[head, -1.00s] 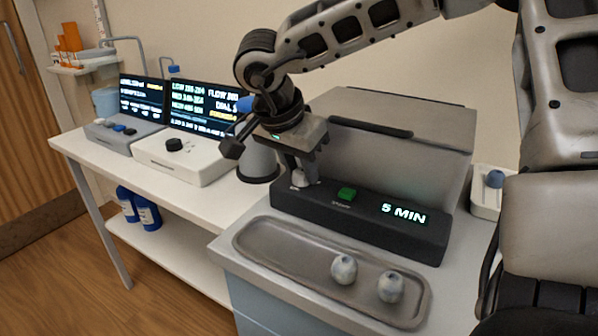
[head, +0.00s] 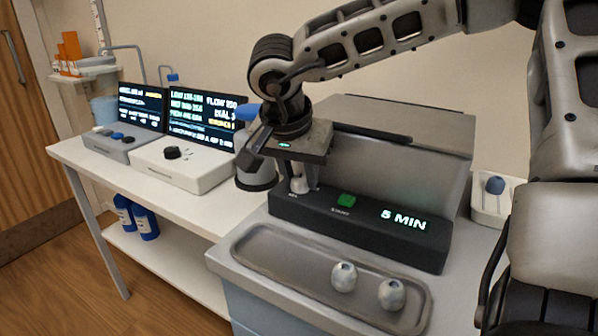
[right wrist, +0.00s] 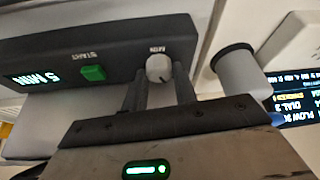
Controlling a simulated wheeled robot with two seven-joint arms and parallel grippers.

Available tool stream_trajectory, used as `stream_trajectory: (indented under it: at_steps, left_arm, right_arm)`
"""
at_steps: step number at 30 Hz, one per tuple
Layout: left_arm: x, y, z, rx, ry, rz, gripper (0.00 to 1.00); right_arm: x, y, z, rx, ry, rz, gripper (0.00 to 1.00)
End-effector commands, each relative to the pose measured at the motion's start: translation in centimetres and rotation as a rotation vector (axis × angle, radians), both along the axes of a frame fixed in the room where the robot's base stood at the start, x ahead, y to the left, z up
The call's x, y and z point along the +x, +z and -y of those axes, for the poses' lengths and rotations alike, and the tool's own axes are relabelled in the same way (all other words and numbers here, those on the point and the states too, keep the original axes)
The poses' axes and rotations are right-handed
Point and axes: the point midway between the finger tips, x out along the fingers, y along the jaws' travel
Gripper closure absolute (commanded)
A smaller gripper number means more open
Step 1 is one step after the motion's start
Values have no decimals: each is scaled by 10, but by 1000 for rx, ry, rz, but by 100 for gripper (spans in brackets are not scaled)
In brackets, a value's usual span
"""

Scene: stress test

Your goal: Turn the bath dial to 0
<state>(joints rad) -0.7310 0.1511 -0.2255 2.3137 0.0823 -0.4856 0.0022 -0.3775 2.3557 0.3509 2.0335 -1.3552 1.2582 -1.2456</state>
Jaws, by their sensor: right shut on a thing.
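The bath dial (right wrist: 159,68) is a pale round knob marked MIN on the dark front panel (head: 375,240) of the bath. It also shows in the head view (head: 299,185), partly covered by the fingers. The bath's display (head: 403,219) reads 5 MIN, and a green START button (head: 346,200) sits between dial and display. My right gripper (right wrist: 160,84) is shut on the dial, one finger on each side of it. It also shows from above in the head view (head: 298,178). My left gripper is not in view.
A metal tray (head: 275,258) with two pale round objects (head: 343,277) lies in front of the bath. A grey cylinder (head: 256,172) stands close left of the gripper. A white box with a black knob (head: 172,153) and two screens (head: 205,108) are farther left.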

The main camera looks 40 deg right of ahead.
Motion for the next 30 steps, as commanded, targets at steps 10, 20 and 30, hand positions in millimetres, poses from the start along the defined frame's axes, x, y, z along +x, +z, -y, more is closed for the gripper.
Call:
stream_trajectory:
  at_steps: [10, 20, 30]
  left_arm:
    - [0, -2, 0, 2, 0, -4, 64]
    - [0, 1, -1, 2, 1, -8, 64]
    - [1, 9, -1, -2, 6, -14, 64]
  right_arm:
    - [0, 0, 0, 0, -1, 0, 50]
    - [-4, 30, -10, -1, 0, 5, 50]
    - [-18, 106, -39, -2, 0, 6, 50]
